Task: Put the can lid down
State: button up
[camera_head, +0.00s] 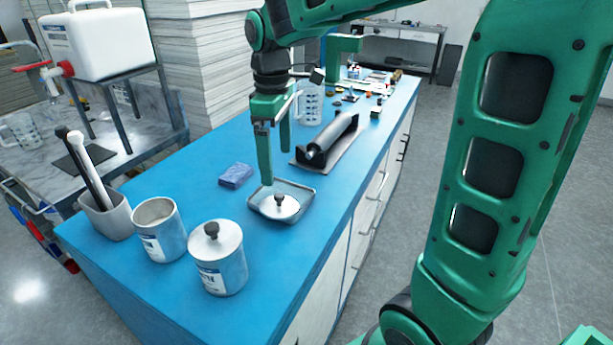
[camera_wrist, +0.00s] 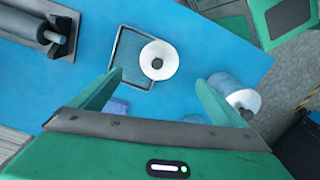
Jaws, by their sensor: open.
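The can lid (camera_head: 283,206) is a pale round disc with a dark knob. It lies in a shallow grey tray (camera_head: 308,190) on the blue bench. In the wrist view the lid (camera_wrist: 166,52) overlaps the right part of the tray (camera_wrist: 124,38). My gripper (camera_head: 275,163) is open and empty, its fingers pointing down above the tray. In the wrist view the gripper (camera_wrist: 158,78) has its fingers spread wide, with the lid beyond them. An open can (camera_head: 157,228) stands at the front left of the bench. Another can (camera_head: 219,262) beside it wears a knobbed lid.
A dark roller (camera_head: 333,138) lies on a stand behind the tray. A blue block (camera_head: 236,175) is left of the tray. A grey holder with rods (camera_head: 108,216) stands at the left end. A clear jug (camera_head: 309,104) stands farther back. Bare blue bench (camera_head: 190,185) shows between them.

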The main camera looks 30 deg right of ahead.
jog(key=s+d+f+m, duration=0.3)
jog(key=s+d+m, duration=0.5)
jog(key=s, duration=0.4)
jog(key=s+d+f+m, duration=0.4)
jog(key=s+d+m, duration=0.4)
jog(key=s, duration=0.5)
jog(key=shift+s+d, duration=0.25)
jog(key=shift+d, duration=0.2)
jog(key=shift+w+f, duration=0.2)
jog(key=shift+w, duration=0.55)
